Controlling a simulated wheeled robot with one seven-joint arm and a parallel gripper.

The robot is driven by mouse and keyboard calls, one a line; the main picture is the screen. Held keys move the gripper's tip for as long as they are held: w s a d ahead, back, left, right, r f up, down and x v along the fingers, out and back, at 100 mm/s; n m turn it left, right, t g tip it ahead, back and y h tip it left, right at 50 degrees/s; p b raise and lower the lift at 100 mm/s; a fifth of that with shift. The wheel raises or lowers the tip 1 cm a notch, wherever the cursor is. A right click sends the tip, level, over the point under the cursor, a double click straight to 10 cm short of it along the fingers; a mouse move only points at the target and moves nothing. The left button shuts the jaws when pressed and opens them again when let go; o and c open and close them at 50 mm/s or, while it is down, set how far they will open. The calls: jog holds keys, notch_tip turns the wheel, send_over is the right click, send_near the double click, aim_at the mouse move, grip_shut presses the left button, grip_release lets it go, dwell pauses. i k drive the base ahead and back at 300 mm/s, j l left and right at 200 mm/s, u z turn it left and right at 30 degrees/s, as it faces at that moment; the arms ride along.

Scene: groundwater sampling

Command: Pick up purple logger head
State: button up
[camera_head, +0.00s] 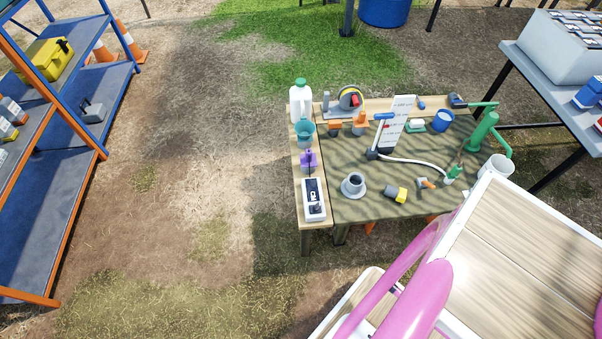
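The purple logger head (308,159) is small and stands upright near the left edge of the wooden work table (318,218). It sits between a teal funnel-like piece (304,130) behind it and a white and black meter (314,198) in front of it. Nothing covers it in this view. Pink links of my arm show at the bottom right, well apart from the logger head. My gripper is not in view, so whether it is open or shut does not show.
A white jug (300,101), a reel (350,98), a grey cup (355,181), a yellow and grey piece (395,194) and a green pump (483,130) crowd the table. Blue shelving (40,215) stands left. Open ground (190,170) lies between.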

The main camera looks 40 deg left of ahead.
aim_at(304, 157)
jog(key=k+l+u, duration=0.15)
jog(key=k+u, duration=0.2)
jog(key=u, duration=0.15)
jog(key=k+u, duration=0.45)
jog(key=u, duration=0.7)
jog(key=i+l, duration=0.05)
jog(key=l, duration=0.05)
